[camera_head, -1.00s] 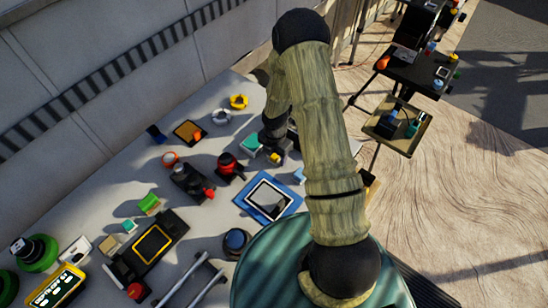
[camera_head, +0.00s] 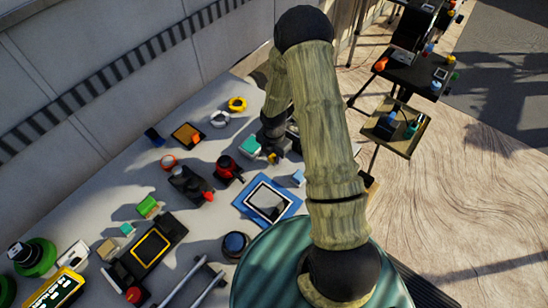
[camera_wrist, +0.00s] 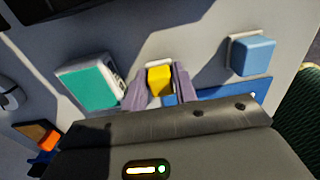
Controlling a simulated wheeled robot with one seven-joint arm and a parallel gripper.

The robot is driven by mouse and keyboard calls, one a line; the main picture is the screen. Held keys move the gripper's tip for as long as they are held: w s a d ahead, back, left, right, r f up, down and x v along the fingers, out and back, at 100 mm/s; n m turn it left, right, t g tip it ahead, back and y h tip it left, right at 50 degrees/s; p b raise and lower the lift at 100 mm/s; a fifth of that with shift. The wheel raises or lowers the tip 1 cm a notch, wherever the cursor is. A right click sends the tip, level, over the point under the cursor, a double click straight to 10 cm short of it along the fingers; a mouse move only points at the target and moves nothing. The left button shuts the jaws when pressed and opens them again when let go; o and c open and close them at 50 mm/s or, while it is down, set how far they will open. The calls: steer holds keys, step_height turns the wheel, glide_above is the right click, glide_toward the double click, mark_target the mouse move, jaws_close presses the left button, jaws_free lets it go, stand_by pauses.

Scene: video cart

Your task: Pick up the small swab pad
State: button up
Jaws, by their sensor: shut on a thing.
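A small yellow pad (camera_wrist: 159,80) with a white edge, which looks like the swab pad, sits between the fingers of my gripper (camera_wrist: 160,85) in the wrist view. The fingers are shut on its two sides. In the head view my gripper (camera_head: 272,153) is low at the table, and only a sliver of yellow (camera_head: 273,159) shows under it. I cannot tell whether the pad still touches the table.
A teal block (camera_wrist: 92,84) lies close left of my fingers, and a light blue block (camera_wrist: 253,55) stands to the right. A blue-framed tablet (camera_head: 242,205) lies near the gripper. Several devices crowd the grey table (camera_head: 90,215). A stand with trays (camera_head: 398,145) is at right.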

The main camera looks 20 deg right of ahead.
mark_target(274, 155)
step_height(274, 155, up, 9)
steer(key=shift+f+b, duration=0.2)
steer(key=shift+b, duration=0.25)
steer(key=shift+o, duration=0.9)
steer(key=shift+c, duration=0.5)
steer(key=shift+w, duration=0.1)
